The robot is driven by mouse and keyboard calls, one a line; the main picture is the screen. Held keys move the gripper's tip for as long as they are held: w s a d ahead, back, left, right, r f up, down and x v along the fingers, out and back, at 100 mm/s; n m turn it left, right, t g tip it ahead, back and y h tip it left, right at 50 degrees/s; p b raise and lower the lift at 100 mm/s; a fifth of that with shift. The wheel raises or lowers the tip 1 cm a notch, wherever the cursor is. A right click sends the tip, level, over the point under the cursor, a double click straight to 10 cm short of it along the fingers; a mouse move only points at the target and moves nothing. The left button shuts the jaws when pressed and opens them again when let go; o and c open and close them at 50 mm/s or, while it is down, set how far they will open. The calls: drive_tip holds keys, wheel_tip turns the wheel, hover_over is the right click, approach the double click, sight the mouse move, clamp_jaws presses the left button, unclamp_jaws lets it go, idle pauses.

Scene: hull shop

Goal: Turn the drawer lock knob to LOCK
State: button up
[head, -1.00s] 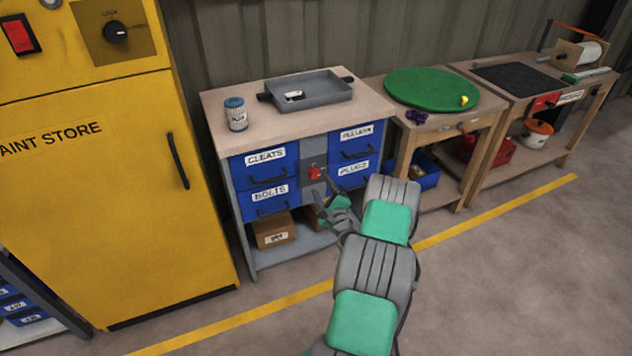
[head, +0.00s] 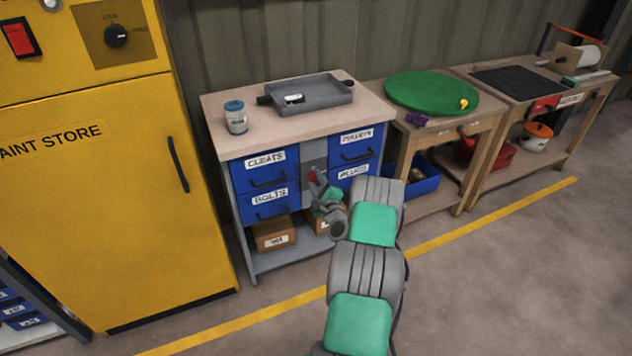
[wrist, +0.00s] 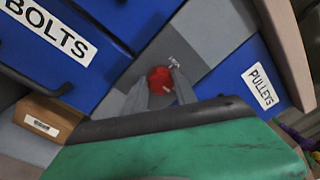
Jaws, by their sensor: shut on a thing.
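The drawer lock knob is a small red knob (head: 313,175) on the grey panel between the blue drawers of the bench cabinet. It also shows in the wrist view (wrist: 160,80), with a pale pointer mark on its face and a small printed label just beyond it. My gripper (head: 316,181) is at the knob, its two grey fingers closed on either side of it; the wrist view shows the fingertips (wrist: 161,88) at the knob. Part of the knob is hidden by the fingers. The label is too small to read.
Blue drawers marked CLEATS (head: 265,159) and BOLTS (head: 270,197) sit left of the knob, two more to the right. A grey tray (head: 322,97) and a can (head: 236,118) stand on top. A yellow paint store cabinet (head: 110,210) is at the left. The floor in front is clear.

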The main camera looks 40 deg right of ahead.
clamp_jaws()
drive_tip(key=shift+f+b, duration=0.1)
drive_tip(key=shift+b, duration=0.2)
drive_tip(key=n+b, duration=0.1)
drive_tip(key=b, duration=0.1)
drive_tip(key=n+b, duration=0.2)
drive_tip(key=shift+f+n, duration=0.25)
drive_tip(key=shift+n, duration=0.05)
drive_tip(key=n+b, duration=0.4)
drive_tip(key=b, duration=0.1)
drive_tip(key=shift+f+n+t+b, duration=0.1)
drive_tip(key=shift+n+t+b, duration=0.2)
drive_tip(key=shift+b, duration=0.05)
drive_tip(key=n+b, duration=0.6)
drive_tip(key=b, duration=0.1)
drive_tip(key=shift+d+f+y, duration=0.1)
drive_tip(key=shift+y, duration=0.2)
drive_tip(key=n+b, duration=0.2)
drive_tip(key=b, duration=0.1)
drive_tip(key=shift+t, duration=0.4)
drive_tip(key=shift+r+n+y+b, duration=0.25)
drive_tip(key=shift+n+y+b, duration=0.05)
drive_tip(key=shift+n+b, duration=1)
